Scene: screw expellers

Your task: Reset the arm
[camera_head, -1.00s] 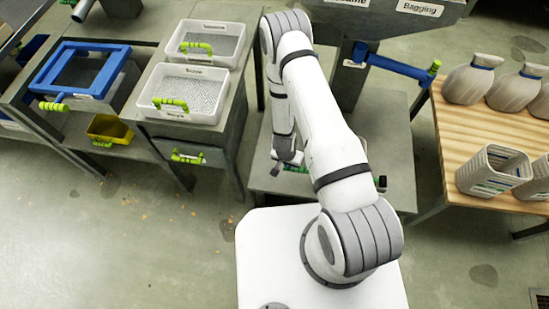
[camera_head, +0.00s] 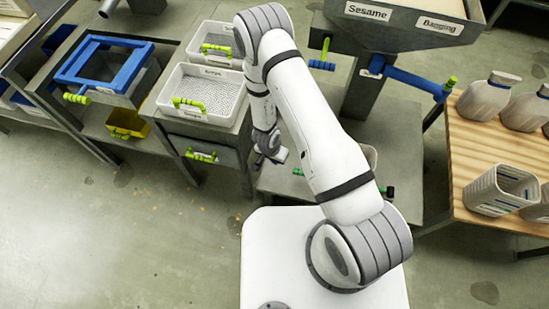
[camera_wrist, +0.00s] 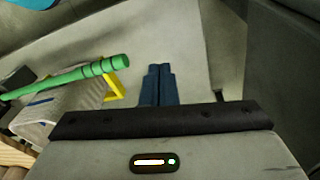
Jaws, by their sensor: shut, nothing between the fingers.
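My gripper (camera_head: 268,158) hangs below my white arm in the head view, left of the forearm and over the near left part of the grey table under the Sesame hopper. In the wrist view the two dark blue fingers (camera_wrist: 157,84) are pressed together with nothing between them. They point at a plain grey surface and touch nothing that I can see.
A container with a green handle (camera_wrist: 90,74) and yellow bracket lies left of the fingers. White trays (camera_head: 200,90), a blue-framed bin (camera_head: 104,66) and a yellow bin (camera_head: 127,124) stand left. The Sesame hopper (camera_head: 405,22) stands behind.

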